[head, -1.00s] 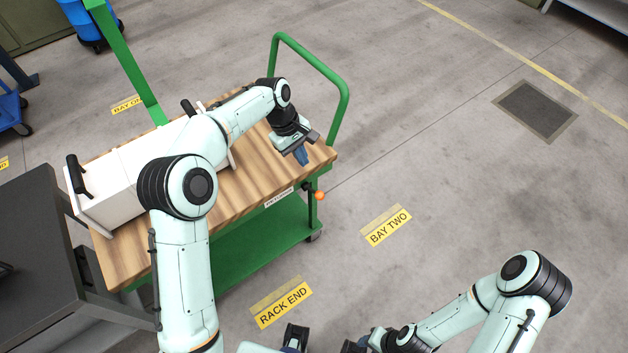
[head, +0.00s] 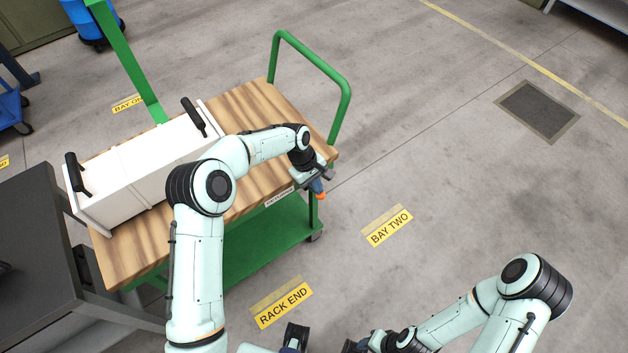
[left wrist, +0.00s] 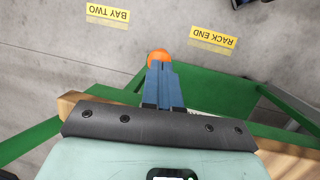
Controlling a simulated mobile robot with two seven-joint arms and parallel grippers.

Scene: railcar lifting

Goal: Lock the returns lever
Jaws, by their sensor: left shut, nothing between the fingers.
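The returns cart has a wooden top (head: 245,105) and a green frame, with a small white label (head: 279,197) on its front edge. The lever's orange knob (head: 320,195) shows at the cart's near right corner, mostly hidden by my left gripper (head: 318,187). In the left wrist view the orange knob (left wrist: 158,56) lies just beyond the blue fingertips (left wrist: 163,68). The fingers are shut together with nothing between them. I cannot tell whether they touch the knob. The lever's arm is hidden. My right gripper (head: 362,345) is at the bottom edge, partly cut off.
A white box (head: 140,175) with black handles stands on the cart top. A green handrail (head: 345,90) rises at the cart's right end. A dark table (head: 35,240) stands at the left. The floor right of the cart is clear.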

